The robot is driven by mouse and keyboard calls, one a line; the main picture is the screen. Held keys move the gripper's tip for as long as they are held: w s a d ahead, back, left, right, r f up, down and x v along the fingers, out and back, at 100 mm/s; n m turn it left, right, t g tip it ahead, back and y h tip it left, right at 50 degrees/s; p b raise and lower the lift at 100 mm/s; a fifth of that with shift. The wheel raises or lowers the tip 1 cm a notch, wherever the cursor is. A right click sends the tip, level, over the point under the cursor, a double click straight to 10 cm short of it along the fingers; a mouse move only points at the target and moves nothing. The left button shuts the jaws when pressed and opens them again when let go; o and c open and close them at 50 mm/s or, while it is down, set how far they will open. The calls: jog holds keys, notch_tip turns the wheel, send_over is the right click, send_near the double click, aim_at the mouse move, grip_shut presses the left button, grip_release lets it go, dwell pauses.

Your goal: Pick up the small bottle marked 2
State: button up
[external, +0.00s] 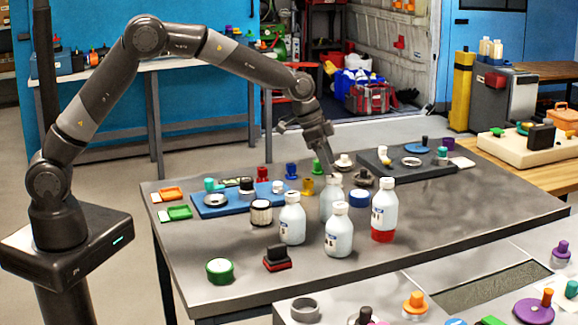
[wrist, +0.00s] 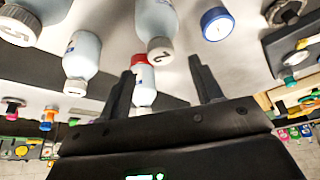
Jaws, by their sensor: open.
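Several small white bottles with white caps stand on the grey table. In the external view, one is at the left (external: 292,222), one at the front (external: 338,234), one at the back (external: 330,203), and one with a red base (external: 383,212) at the right. My gripper (external: 328,168) is just above the back bottle. In the wrist view my open, empty gripper (wrist: 163,82) has a bottle cap (wrist: 160,50) beyond and between its fingertips. Its number is unclear. The red-marked bottle (wrist: 142,80) shows between the fingers. I cannot tell which bottle is marked 2.
A blue tray (external: 238,203) is at the left and a dark tray (external: 430,168) at the back right.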

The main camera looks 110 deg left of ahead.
aim_at(332, 176)
jog(key=x, duration=0.5)
jog(key=shift+s+a+f, duration=0.1)
jog(key=shift+s+f, duration=0.1)
jog(key=shift+f, duration=0.05)
grip_shut()
dwell(0.4)
jog(key=shift+r, duration=0.1)
